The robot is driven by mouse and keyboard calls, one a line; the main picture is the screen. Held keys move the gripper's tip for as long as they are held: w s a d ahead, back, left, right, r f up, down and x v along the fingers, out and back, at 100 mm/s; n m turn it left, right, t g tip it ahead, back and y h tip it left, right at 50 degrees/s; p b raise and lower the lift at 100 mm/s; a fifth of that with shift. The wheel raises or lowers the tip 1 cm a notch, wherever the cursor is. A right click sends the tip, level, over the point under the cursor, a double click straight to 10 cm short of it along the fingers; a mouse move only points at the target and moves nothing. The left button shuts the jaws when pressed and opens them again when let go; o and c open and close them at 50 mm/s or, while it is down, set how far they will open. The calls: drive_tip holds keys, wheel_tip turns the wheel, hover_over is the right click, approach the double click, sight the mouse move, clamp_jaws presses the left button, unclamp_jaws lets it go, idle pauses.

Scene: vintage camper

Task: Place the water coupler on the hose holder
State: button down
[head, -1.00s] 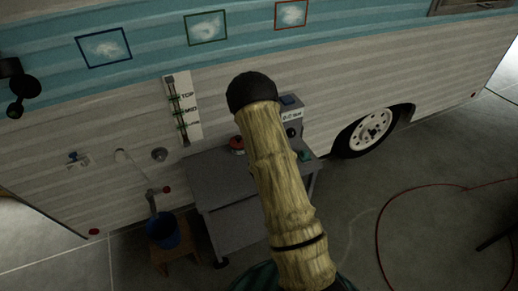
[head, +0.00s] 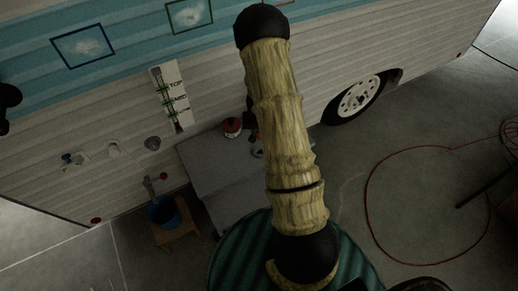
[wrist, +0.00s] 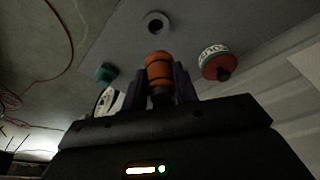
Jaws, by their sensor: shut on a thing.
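An orange water coupler (wrist: 158,68) with dark bands and a dark lower end is in the wrist view. My gripper (wrist: 161,80) is shut on it, one dark finger on each side. The coupler points toward a grey ring (wrist: 155,23) with a dark centre on the grey table, and appears apart from it. I cannot tell whether this ring is the hose holder. In the head view my arm covers most of my gripper and the coupler.
The grey table (head: 205,157) stands against the camper. A blue bucket (head: 162,212) sits on a stool (head: 178,230). A red hose (head: 368,200) loops on the floor.

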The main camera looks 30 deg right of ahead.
drive_tip(key=x, duration=0.3)
drive_tip(key=s+x, duration=0.1)
drive_tip(key=x, duration=0.1)
drive_tip(key=shift+a+f, duration=0.3)
drive_tip(key=shift+f, duration=0.15)
drive_tip(key=shift+s+a+x, duration=0.1)
drive_tip(key=shift+s+x, duration=0.1)
drive_tip(key=shift+x, duration=0.75)
drive_tip(key=shift+s+a+x, duration=0.15)
drive_tip(key=shift+s+x, duration=0.05)
drive_tip(key=shift+x, duration=0.7)
drive_tip(key=shift+f, duration=0.15)
drive_tip(key=shift+b, duration=0.3)
drive_tip(key=shift+f, duration=0.4)
drive_tip(key=shift+f+b, duration=0.2)
drive_tip(key=shift+b, duration=0.2)
drive_tip(key=c, duration=1.1)
unclamp_jaws()
